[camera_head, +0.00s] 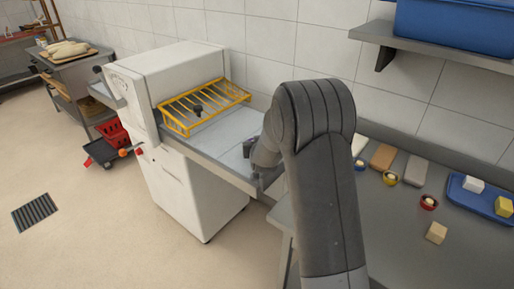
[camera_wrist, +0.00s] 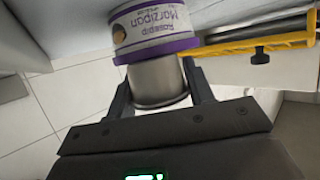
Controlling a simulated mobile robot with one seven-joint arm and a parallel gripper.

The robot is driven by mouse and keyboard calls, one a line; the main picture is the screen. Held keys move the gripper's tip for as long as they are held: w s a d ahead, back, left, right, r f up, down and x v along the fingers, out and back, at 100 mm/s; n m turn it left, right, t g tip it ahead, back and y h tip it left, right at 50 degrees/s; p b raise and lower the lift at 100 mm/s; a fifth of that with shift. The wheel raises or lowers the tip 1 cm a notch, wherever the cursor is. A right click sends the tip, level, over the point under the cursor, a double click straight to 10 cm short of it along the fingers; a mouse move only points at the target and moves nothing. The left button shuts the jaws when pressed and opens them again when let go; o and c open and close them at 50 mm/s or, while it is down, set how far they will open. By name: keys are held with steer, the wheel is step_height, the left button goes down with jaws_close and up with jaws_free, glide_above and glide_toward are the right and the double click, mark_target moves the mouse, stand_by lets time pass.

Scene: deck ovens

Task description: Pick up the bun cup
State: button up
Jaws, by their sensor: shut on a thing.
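In the wrist view, my gripper (camera_wrist: 157,80) has one finger on each side of a plain silvery metal cup (camera_wrist: 156,84) and is shut on it. A tin with a purple and white label (camera_wrist: 155,32), reading upside down in the picture, shows directly beyond the cup. I cannot tell whether the two touch. In the head view, my gripper (camera_head: 252,147) is over the near right end of the white machine's flat bed (camera_head: 215,147). My arm hides most of it there, and the cup cannot be made out. No label marks the silvery cup as the bun cup.
The white machine (camera_head: 165,85) has a yellow wire guard (camera_head: 200,105), which shows close by in the wrist view (camera_wrist: 262,46). Right of my arm, a grey worktop (camera_head: 400,235) holds small coloured cups, blocks and a blue tray (camera_head: 478,205). A shelf (camera_head: 420,50) hangs above.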

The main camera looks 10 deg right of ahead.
steer(key=shift+c, duration=0.5)
steer(key=shift+r, duration=0.5)
steer(key=r, duration=0.2)
steer(key=d+r, duration=0.1)
steer(key=shift+s+r, duration=0.15)
steer(key=shift+r, duration=0.25)
steer(key=s+d+r, duration=0.5)
steer(key=d+r, duration=0.1)
steer(key=d, duration=0.3)
steer(key=w+a+f, duration=0.2)
steer(key=w+a, duration=0.1)
steer(key=w+a+f, duration=0.2)
steer(key=w+a, duration=0.1)
steer(key=w+a+f, duration=0.2)
steer(key=w+a, duration=0.1)
steer(key=a, duration=0.1)
steer(key=shift+w+f, duration=0.25)
steer(key=shift+f, duration=2.05)
